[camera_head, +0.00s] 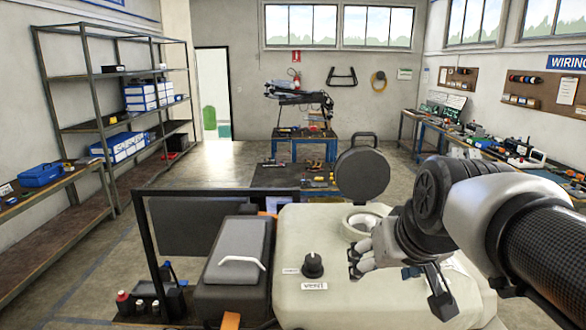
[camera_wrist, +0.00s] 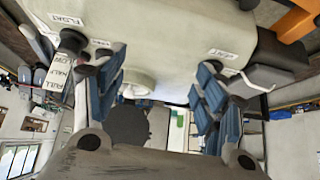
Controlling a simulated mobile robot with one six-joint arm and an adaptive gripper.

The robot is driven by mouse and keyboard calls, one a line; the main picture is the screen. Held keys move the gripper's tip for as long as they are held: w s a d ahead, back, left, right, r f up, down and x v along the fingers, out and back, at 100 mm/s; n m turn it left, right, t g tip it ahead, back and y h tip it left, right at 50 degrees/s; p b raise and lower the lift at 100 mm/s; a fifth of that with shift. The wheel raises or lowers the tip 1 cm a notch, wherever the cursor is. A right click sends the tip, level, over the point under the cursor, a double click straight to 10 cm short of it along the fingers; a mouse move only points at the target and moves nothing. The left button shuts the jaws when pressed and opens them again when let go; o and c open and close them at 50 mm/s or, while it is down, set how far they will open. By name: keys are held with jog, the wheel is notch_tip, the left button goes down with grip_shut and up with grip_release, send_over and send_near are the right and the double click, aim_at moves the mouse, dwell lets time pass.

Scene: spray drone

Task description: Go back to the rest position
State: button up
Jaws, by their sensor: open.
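My gripper (camera_head: 400,283) is open and empty, hanging above the right part of the cream tank (camera_head: 335,300). In the wrist view the blue-grey fingers of my gripper (camera_wrist: 157,88) stand wide apart with nothing between them. The tank's round dark lid (camera_head: 363,175) stands open behind the white filler neck (camera_head: 366,222), just left of my gripper. The neck also shows between the fingers in the wrist view (camera_wrist: 137,84). A black knob (camera_head: 312,264) sits on the tank beside a small label. My wrist hides part of the tank's right side.
A grey box with a white handle (camera_head: 238,252) sits left of the tank, by a black frame (camera_head: 147,240). Small bottles (camera_head: 125,303) stand at the lower left. A shelf rack (camera_head: 110,100) lines the left wall; a workbench (camera_head: 480,150) lines the right. The floor at left is clear.

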jog(key=s+f+g+b, duration=0.1)
jog(key=s+f+b, duration=0.5)
jog(key=s+f, duration=0.4)
jog(key=s+a+f+g+b, duration=0.1)
jog(key=s+f+b, duration=0.5)
jog(key=f, duration=1)
jog(key=s, duration=0.3)
jog(key=shift+s+g, duration=0.35)
jog(key=shift+g, duration=0.05)
